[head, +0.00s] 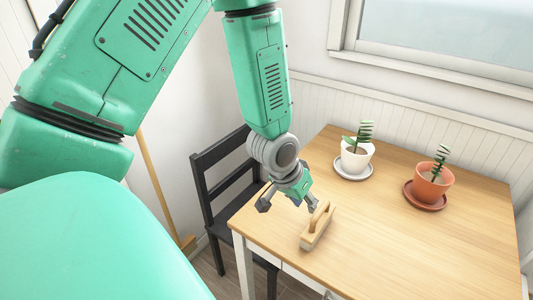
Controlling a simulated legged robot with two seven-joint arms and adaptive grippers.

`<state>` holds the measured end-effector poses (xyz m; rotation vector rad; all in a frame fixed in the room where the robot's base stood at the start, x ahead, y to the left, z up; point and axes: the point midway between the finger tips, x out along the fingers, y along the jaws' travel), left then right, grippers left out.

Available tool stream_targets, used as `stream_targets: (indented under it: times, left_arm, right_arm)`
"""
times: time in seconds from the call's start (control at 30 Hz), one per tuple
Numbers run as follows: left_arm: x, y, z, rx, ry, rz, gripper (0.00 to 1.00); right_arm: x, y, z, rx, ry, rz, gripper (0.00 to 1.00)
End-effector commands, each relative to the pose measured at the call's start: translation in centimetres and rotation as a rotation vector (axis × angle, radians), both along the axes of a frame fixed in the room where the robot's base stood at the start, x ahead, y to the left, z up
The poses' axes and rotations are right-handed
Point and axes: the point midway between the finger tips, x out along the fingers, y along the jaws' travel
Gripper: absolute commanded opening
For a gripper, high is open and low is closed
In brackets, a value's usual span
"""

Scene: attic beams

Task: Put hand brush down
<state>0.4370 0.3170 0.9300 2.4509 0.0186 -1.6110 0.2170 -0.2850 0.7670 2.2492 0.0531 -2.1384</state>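The hand brush (315,236), pale wood with a raised handle, appears to rest upright on the wooden table (385,240) near its front left edge. My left gripper (288,205) is open just to the left of and behind the brush, with its fingers spread wide. Its right finger is close to the far end of the brush handle; I cannot tell whether they touch. Nothing shows between the fingers. My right gripper is not in view.
A white pot with a plant (356,155) stands on a saucer at the back of the table. A terracotta pot with a plant (431,183) stands to the right. A black chair (222,178) stands against the left side. The table's middle and front right are clear.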

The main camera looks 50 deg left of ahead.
Motion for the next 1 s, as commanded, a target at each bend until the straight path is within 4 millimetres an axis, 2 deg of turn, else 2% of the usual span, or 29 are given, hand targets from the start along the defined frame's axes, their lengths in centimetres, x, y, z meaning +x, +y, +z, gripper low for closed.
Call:
stream_targets:
  times: [0.07,0.17,0.2,0.3,0.4,0.5,0.6,0.87,1.0]
  left_arm:
    - [-2.1,-0.6,-2.5,0.017,0.047,-0.018,0.26]
    - [-6.3,-1.7,-6.9,0.053,0.128,-0.053,0.26]
    - [-8.5,-2.2,-8.7,0.07,0.162,-0.072,0.26]
    - [-13.8,-3.1,-12.3,0.11,0.242,-0.119,0.26]
    - [-18.4,-3.7,-14.5,0.141,0.303,-0.162,0.26]
    - [-21.2,-4.0,-15.6,0.16,0.339,-0.191,0.26]
    - [-22.3,-3.9,-16.0,0.165,0.352,-0.203,0.26]
    - [-22.3,-3.7,-16.2,0.162,0.352,-0.203,0.26]
    - [-22.3,-3.8,-17.4,0.163,0.351,-0.203,0.26]
  right_arm:
    - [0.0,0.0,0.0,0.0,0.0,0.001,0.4]
    - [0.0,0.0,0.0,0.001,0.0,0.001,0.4]
    - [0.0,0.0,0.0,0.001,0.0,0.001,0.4]
    - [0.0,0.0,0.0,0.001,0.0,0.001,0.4]
    - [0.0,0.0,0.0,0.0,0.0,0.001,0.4]
    - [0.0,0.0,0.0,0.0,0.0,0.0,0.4]
    - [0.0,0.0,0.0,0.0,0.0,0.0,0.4]
    - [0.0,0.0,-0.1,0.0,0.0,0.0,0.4]
    - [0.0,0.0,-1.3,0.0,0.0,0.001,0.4]
